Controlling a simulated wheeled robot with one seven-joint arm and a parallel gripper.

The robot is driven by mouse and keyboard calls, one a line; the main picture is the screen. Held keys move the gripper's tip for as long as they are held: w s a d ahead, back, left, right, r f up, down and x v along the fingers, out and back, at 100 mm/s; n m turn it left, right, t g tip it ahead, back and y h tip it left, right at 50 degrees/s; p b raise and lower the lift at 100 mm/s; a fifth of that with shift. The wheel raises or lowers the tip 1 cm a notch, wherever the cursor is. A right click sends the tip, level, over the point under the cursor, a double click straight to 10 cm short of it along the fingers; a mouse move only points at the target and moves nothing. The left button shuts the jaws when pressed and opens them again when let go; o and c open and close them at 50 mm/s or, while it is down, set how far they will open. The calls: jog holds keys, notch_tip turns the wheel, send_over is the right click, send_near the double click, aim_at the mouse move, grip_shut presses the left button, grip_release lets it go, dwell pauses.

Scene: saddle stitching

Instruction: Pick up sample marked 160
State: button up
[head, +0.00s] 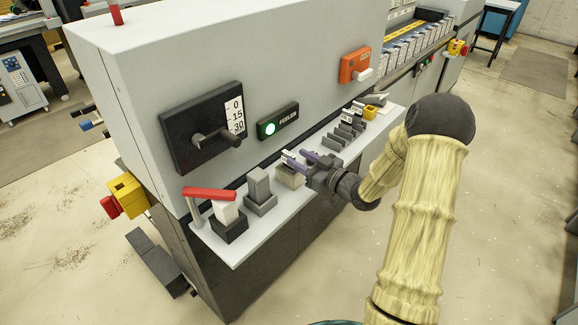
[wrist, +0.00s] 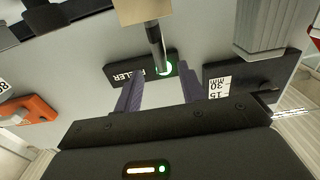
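My gripper (head: 299,158) has two purple fingers, spread apart, over the beige block (head: 290,178) on the machine's shelf. In the wrist view the gripper (wrist: 159,72) is open, and a dark upright post (wrist: 155,45) from the beige block (wrist: 145,10) shows between the fingertips. I cannot tell whether the fingers touch it. Small white tags show by the fingers and near the grey slotted rack (head: 343,133). I cannot read 160 on any of them. A tag at the wrist view's left edge reads 80, partly cut off.
Left on the shelf stand a grey block (head: 260,190) and a red lever (head: 209,194). A yellow block (head: 369,112) is beyond the rack. The panel behind has a black dial plate (head: 180,130), a green-lit FEELER box (head: 279,121) and an orange switch (head: 353,66).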

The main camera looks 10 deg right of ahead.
aim_at(283, 152)
jog(key=shift+f+p+x, duration=0.25)
jog(key=shift+p+x, duration=0.15)
jog(key=shift+x, duration=0.9)
jog(key=shift+f+p+x, duration=0.2)
jog(key=shift+p+x, duration=0.15)
jog(key=shift+x, duration=0.9)
jog(key=shift+a, duration=0.1)
grip_shut()
